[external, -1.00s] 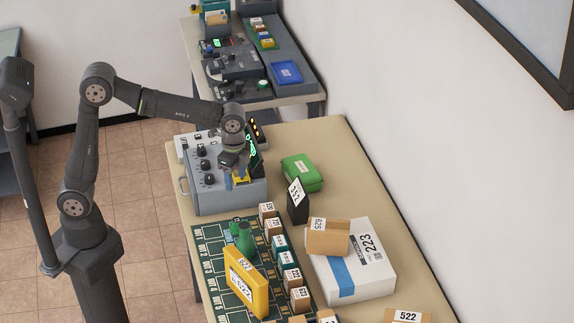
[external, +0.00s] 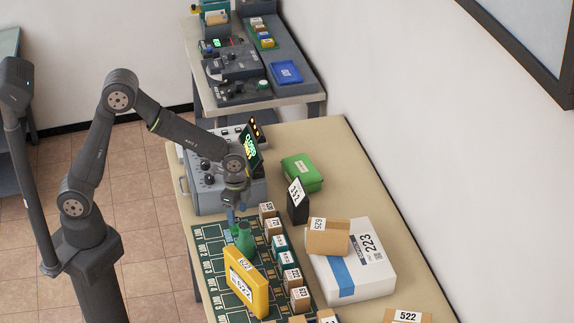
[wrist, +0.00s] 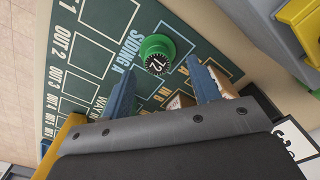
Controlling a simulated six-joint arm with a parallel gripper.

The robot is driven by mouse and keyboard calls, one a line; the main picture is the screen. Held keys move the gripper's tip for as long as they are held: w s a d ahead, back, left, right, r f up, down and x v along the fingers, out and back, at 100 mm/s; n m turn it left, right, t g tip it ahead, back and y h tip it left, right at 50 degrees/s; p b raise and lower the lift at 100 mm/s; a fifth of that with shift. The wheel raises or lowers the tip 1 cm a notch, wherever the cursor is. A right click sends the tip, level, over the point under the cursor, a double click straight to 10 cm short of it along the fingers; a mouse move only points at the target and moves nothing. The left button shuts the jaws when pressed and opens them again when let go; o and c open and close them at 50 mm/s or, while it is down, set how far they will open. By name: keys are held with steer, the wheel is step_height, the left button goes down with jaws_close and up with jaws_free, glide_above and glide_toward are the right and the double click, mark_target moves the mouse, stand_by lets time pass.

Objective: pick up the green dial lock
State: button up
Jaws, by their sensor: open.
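The green dial lock (wrist: 157,54) sits on the dark green printed board (wrist: 93,52) in the wrist view, by the words SIDING A. It is round, with a black numbered dial on top. My gripper (wrist: 161,72) is open, its two blue fingers apart, with the lock ahead of and between their tips and nothing held. In the external view my gripper (external: 234,215) is low over the board's far end.
A row of small labelled boxes (external: 273,228) runs along the right. A grey control panel (external: 197,190) is behind. A white box (external: 352,268) stands farther right.

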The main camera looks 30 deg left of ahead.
mark_target(237, 220)
steer(key=f, duration=0.4)
steer(key=shift+s, duration=0.2)
steer(key=c, duration=0.8)
steer(key=shift+o, duration=0.2)
